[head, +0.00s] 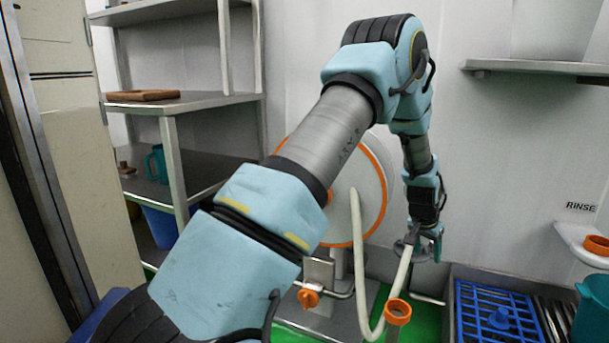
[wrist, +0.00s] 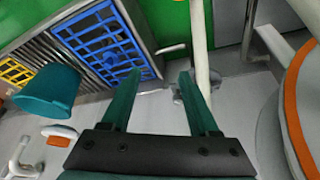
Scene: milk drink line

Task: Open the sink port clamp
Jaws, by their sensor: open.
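My gripper (head: 428,248) hangs at the far end of my arm beside the pale hose (head: 358,250), left of and above the sink area. In the wrist view my gripper (wrist: 159,76) has two teal fingers spread apart with nothing held between them. A small grey metal fitting, which may be the sink port clamp (wrist: 178,97), shows just by the right fingertip, at the end of a thin pipe (wrist: 150,92). The finger partly hides it, and I cannot tell whether it is open or shut. In the head view my gripper covers that spot.
A hose reel (head: 375,170) with an orange rim stands behind my arm. A blue rack (head: 498,312) sits in the sink at right, near a teal jug (head: 592,308). An orange handle (head: 308,298) and an orange ring (head: 398,311) stand low in front. Steel shelves (head: 190,103) are at left.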

